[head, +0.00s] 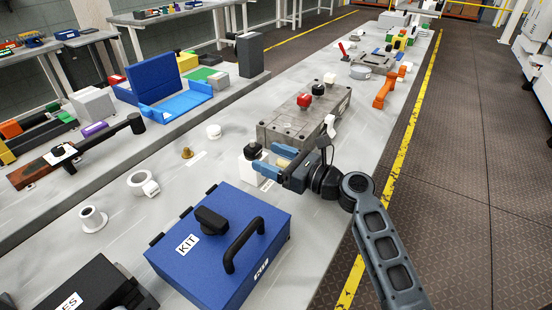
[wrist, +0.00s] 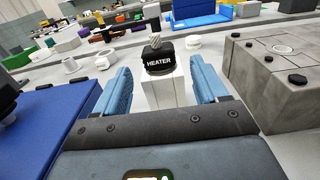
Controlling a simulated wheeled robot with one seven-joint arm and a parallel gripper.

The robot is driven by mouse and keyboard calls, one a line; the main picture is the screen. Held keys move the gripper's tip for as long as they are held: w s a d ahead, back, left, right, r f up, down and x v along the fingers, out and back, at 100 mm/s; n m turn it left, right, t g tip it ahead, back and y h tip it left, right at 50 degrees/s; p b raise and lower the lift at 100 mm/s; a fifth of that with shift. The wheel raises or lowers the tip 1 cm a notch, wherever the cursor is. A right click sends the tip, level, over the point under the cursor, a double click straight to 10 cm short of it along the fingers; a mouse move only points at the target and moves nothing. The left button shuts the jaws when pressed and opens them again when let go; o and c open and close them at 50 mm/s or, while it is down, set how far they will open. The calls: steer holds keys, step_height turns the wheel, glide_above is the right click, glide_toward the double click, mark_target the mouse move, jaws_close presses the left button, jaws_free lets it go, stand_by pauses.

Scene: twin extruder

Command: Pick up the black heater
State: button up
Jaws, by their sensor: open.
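The black heater (wrist: 158,59) stands on a white block (wrist: 162,89). Its front reads "HEATER" in white, and a ridged metal piece rises from its top. It also shows in the head view (head: 252,151) as a small black thing on the white block, just left of my gripper's fingertips. My gripper (head: 258,160) is open, with two blue fingers. In the wrist view the fingers (wrist: 160,82) lie left and right of the white block, with clear gaps on both sides. The heater is centred between them and a little beyond and above the fingertips. Nothing is held.
A blue KIT box (head: 218,252) with a black handle stands close on the near side. A grey metal block (head: 305,118) with red and black knobs stands close on the far side. White round parts (head: 92,219) and a brass part (head: 187,153) lie on the grey table to the left.

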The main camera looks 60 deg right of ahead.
mark_target(248, 149)
steer(key=shift+w+a+p, duration=0.15)
steer(key=shift+w+p, duration=0.3)
steer(key=shift+w, duration=3.3)
steer(key=c, duration=1.2)
steer(key=o, duration=1.3)
steer(key=shift+s+r+b, duration=0.1)
steer(key=shift+s+b, duration=0.4)
steer(key=shift+s, duration=3.4)
